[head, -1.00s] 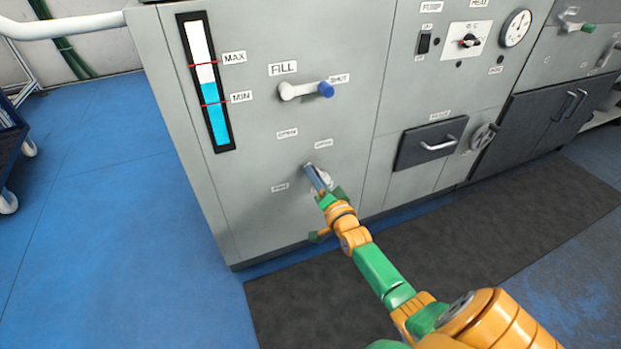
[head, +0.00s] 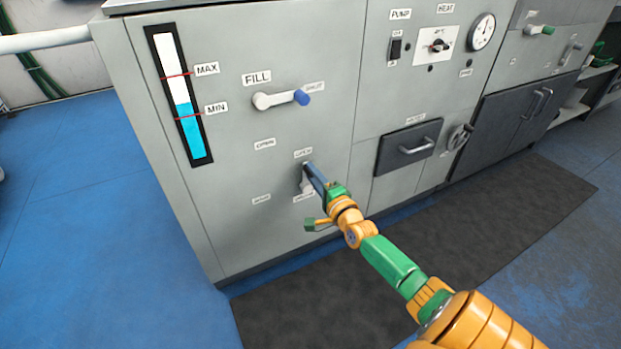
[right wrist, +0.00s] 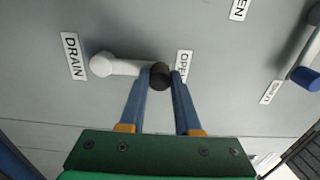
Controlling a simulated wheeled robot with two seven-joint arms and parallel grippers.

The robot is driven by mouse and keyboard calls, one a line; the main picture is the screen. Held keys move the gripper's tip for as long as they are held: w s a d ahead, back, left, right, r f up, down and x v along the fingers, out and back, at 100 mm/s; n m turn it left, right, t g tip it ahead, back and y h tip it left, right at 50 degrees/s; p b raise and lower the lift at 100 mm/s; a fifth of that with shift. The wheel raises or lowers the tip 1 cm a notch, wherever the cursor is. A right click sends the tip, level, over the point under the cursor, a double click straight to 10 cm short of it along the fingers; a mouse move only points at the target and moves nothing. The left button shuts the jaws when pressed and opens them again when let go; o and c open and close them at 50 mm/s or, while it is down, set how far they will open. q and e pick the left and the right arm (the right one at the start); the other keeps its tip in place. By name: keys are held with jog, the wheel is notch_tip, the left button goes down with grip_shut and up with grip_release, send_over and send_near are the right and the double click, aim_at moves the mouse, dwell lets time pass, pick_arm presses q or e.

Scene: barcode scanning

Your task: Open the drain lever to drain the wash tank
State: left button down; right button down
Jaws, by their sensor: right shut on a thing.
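The drain lever shows in the right wrist view as a white arm (right wrist: 125,67) with a black knob (right wrist: 160,80). Its pivot end is beside the DRAIN label (right wrist: 73,56) and its knob is by the OPEN label (right wrist: 183,65). In the head view the lever (head: 306,186) stands about upright, partly hidden by my right gripper (head: 309,168). My right gripper, seen closely in the right wrist view (right wrist: 161,76), is shut on the knob. The tank gauge (head: 180,95) shows blue liquid between MAX and MIN, nearer MIN. My left gripper is not in view.
The fill lever (head: 275,100), with a blue knob pointing to SHUT, is above the drain lever. A dark drawer (head: 392,158) with a handle is to the right. A dark mat (head: 420,250) lies before the machine. The blue floor at left is clear.

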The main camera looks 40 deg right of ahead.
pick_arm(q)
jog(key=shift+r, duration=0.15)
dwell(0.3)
pick_arm(e)
jog(key=c, duration=0.6)
grip_release()
jog(key=shift+d, duration=0.1)
jog(key=shift+s, duration=0.1)
pick_arm(q)
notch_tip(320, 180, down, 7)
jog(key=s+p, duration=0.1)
jog(key=p, duration=0.2)
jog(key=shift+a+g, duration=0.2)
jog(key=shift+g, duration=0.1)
pick_arm(e)
jog(key=v, duration=0.7)
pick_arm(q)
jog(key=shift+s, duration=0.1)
